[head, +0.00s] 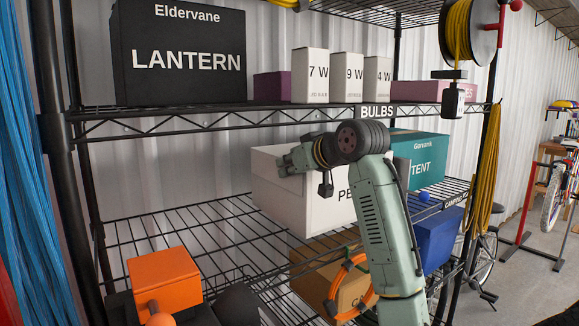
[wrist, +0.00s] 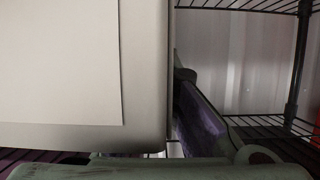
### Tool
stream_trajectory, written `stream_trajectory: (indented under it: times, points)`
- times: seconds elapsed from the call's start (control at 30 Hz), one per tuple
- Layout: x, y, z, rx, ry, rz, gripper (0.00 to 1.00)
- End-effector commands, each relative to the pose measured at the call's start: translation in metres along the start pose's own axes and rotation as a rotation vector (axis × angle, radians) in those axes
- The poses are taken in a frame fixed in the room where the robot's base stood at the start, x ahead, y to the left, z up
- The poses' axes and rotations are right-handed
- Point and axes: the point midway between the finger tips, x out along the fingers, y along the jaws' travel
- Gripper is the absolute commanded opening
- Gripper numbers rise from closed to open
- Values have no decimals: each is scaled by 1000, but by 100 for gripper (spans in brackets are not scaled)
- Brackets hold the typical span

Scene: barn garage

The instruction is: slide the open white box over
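The white box (head: 275,190) stands on the wire shelf below the bulbs shelf in the head view, with part of a label starting "PE" on its front. My arm crosses in front of it and hides part of its front and top. I cannot tell whether its top is open. My gripper (head: 288,163) is by the box's upper left part, and whether it touches is unclear. In the wrist view a large pale box face (wrist: 70,70) fills the left, very close. A dark purple-sided part (wrist: 198,118) shows beside its right edge. My finger opening is not clear.
A teal tent box (head: 425,158) stands right of the white box. A blue box (head: 438,238), a brown carton (head: 325,275) and an orange box (head: 163,277) are lower down. The shelf (head: 170,235) left of the white box is bare wire. Black posts and the upper shelf edge bound the space.

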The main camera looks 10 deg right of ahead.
Motion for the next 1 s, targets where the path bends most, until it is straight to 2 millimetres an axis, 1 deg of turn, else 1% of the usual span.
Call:
stream_trajectory:
  times: [0.17,0.2,0.57,0.87,1.0]
  points:
    - [0,0,0,0,0,0,0]
    - [0,0,0,0,0,0,4]
    - [0,0,0,0,0,0,28]
    - [-1,0,0,0,0,0,28]
    - [-12,1,-1,0,2,1,28]
